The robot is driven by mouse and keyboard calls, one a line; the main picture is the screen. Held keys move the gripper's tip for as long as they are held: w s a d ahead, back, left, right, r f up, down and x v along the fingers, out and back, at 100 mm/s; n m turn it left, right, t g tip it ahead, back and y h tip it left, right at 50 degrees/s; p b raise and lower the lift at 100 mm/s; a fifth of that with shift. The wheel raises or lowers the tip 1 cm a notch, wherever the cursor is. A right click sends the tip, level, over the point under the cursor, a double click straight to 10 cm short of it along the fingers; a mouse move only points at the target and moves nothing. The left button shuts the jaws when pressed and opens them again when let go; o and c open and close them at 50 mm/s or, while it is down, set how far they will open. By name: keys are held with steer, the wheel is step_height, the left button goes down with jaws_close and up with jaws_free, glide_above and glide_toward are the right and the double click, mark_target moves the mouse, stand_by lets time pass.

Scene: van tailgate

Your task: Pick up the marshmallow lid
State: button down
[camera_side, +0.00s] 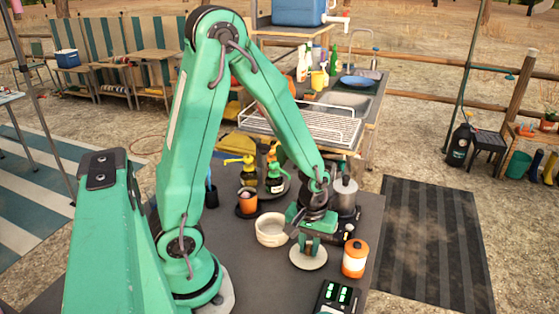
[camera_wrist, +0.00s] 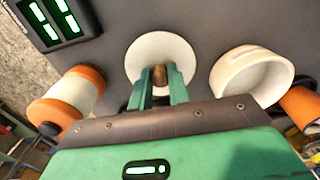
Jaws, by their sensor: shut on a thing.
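The marshmallow lid (camera_side: 306,262) is a round, off-white disc with a small brown knob, low over the dark tabletop near its front. In the wrist view the lid (camera_wrist: 150,46) is at the top centre, with its knob (camera_wrist: 159,75) between the fingertips. My gripper (camera_side: 309,245) points down over the lid, its green fingers shut on the knob; it also shows in the wrist view (camera_wrist: 160,82). I cannot tell whether the lid touches the table. An open white jar (camera_side: 271,240) stands to its left; in the wrist view it is at the right (camera_wrist: 232,95).
An orange-and-white canister (camera_side: 355,259) stands close right of the lid. A dark device with lit green digits (camera_side: 338,297) lies in front. An orange cup (camera_side: 247,203), pump bottles (camera_side: 273,181) and a grey canister (camera_side: 345,192) stand behind.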

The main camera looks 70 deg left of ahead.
steer(key=shift+r, duration=0.65)
step_height(320, 180, up, 2)
steer(key=shift+d+r, duration=0.1)
steer(key=shift+r, duration=0.1)
steer(key=s+d+r, duration=0.5)
steer(key=d+r, duration=0.1)
steer(key=d, duration=0.4)
steer(key=shift+s+r, duration=0.2)
steer(key=shift+r, duration=0.15)
steer(key=n, duration=0.4)
glide_toward(309, 247)
steer(key=s+r, duration=0.1)
steer(key=s, duration=0.2)
steer(key=s+a+n, duration=0.2)
steer(key=a+n, duration=0.2)
steer(key=a, duration=0.6)
steer(key=shift+a+r+n, duration=0.2)
steer(key=shift+a+n, duration=0.1)
steer(key=shift+a, duration=0.1)
